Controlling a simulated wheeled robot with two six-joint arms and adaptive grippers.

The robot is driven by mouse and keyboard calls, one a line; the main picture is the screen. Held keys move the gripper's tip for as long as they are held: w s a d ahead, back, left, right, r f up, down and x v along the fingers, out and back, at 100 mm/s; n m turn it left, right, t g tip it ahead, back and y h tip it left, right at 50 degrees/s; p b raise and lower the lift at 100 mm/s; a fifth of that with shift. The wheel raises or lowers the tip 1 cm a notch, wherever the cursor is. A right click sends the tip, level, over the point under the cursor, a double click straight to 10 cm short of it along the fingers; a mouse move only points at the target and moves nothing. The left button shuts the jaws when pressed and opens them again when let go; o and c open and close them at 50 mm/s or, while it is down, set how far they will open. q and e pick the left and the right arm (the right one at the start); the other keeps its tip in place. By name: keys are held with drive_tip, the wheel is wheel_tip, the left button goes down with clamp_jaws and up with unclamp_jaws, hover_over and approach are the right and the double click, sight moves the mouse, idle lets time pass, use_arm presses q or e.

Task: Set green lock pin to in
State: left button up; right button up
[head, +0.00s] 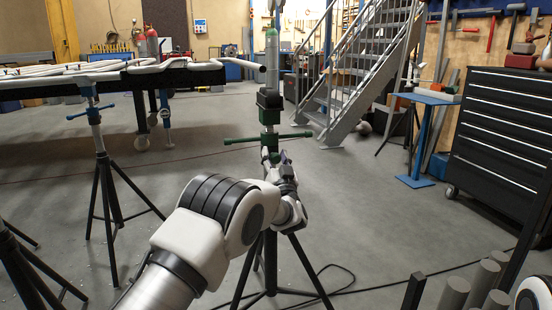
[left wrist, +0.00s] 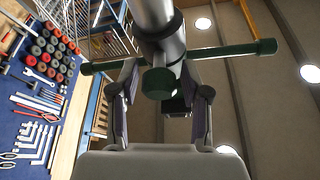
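The green-fitted tripod stand (head: 268,142) is upright in the middle of the head view, with a green crossbar and a dark block on top. My left gripper (head: 283,162) is at its upper post, just below the crossbar; the arm hides part of the stand. In the left wrist view a round green knob (left wrist: 158,82), apparently the lock pin, sticks out from the grey post (left wrist: 152,14) toward the camera. The fingers of my left gripper (left wrist: 160,95) are spread on either side of the knob, with a gap visible. How deep the pin sits is not clear. My right gripper is out of view.
A table with white serpentine pipes (head: 90,72) stands at left, with a blue-handled tripod (head: 97,135) before it. Metal stairs (head: 355,75) are behind. A black tool cabinet (head: 500,130) and grey cylinders (head: 470,285) are at right. A cable lies on the floor.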

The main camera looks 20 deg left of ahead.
use_arm(q)
drive_tip(key=v, duration=1.2)
drive_tip(key=shift+f, duration=0.1)
